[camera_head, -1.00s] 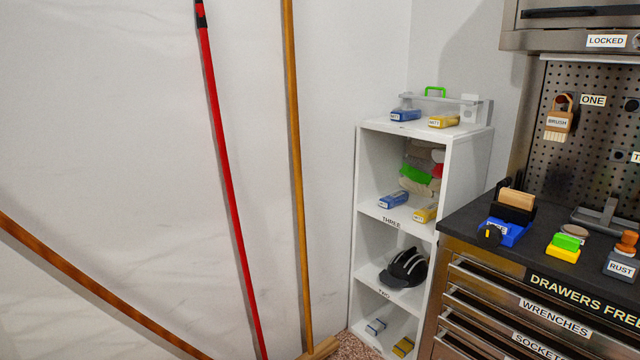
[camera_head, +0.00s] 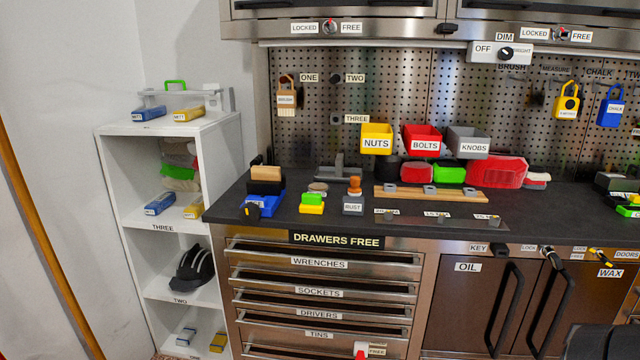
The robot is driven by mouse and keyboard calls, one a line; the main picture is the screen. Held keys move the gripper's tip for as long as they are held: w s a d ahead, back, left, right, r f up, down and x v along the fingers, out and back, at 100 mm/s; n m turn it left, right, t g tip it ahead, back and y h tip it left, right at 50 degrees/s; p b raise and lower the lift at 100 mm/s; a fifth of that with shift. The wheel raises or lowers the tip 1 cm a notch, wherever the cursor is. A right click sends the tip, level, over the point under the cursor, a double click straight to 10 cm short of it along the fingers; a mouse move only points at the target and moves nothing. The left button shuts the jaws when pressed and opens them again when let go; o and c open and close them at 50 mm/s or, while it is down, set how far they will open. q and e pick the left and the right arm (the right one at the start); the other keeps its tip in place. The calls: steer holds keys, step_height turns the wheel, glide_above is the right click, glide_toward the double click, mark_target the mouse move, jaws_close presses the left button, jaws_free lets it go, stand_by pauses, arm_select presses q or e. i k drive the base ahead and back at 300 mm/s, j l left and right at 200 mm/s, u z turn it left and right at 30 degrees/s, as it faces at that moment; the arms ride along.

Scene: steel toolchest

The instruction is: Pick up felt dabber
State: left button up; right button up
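No thing in view is labelled as a felt dabber, and I cannot tell for sure which it is. A small orange-brown knobbed piece (camera_head: 354,186) stands on top of a grey block marked RUST (camera_head: 353,205) on the dark worktop. Left of it are a green and yellow block (camera_head: 311,203) and a flat grey-beige disc (camera_head: 318,187) behind that. Neither of my grippers shows in this view.
The dark worktop (camera_head: 230,205) runs across above the steel drawers (camera_head: 319,264). A wooden rail (camera_head: 385,192), bins and red cases stand behind. A white shelf unit (camera_head: 112,205) stands left. A dark shape fills the bottom right corner. The front worktop strip is mostly clear.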

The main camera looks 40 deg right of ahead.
mark_target(355, 190)
steer(key=z, duration=1.5)
steer(key=i+u, duration=0.05)
